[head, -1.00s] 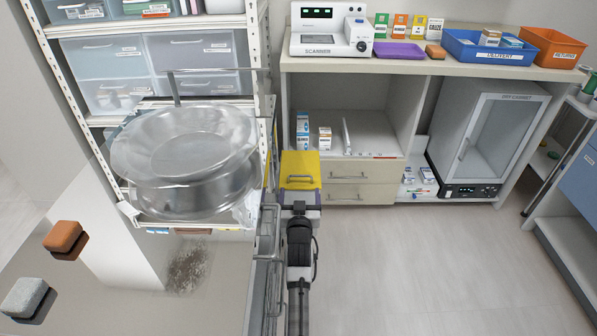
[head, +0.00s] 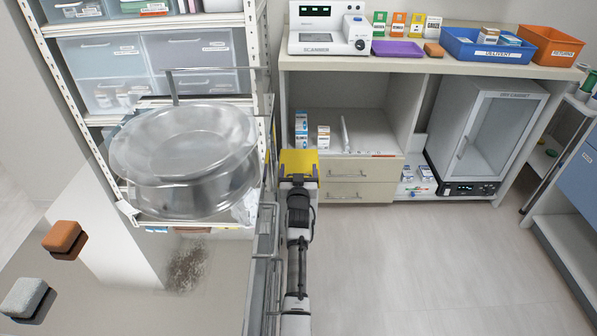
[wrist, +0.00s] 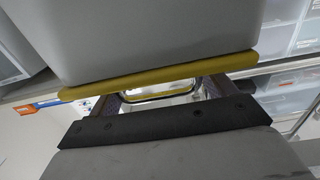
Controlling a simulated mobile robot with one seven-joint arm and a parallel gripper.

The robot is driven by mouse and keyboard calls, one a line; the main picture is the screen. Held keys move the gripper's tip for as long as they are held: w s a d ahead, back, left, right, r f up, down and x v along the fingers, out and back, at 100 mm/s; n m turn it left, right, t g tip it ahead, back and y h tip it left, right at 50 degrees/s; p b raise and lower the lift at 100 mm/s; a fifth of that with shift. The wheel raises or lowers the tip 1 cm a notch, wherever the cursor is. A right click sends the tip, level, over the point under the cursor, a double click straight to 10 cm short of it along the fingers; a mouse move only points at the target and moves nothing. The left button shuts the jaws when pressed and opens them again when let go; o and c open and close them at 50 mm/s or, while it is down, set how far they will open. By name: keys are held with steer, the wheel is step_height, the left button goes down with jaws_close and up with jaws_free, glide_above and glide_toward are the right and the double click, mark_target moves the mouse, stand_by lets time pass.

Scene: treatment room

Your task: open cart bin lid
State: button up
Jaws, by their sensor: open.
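The cart bin lid (head: 299,161) is the yellow panel straight ahead in the head view, left of the drawers. My gripper (head: 299,181) is over its near edge and covers where its handle was seen. The jaws are open, but contact with the lid cannot be told from above. In the wrist view, a grey block with a yellow edge fills the top and a black strip crosses below. A rounded metal-like loop (wrist: 158,95) shows in the gap between them, with purple sides beside it. The lid's angle is unclear.
A shelf rack with a large clear basin (head: 185,160) stands close on the left. A metal rail (head: 265,260) runs beside my arm. Drawers (head: 358,182) and a counter (head: 420,62) stand behind and right. The floor (head: 420,260) at right is clear.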

steer(key=c, duration=1.1)
steer(key=shift+r, duration=0.15)
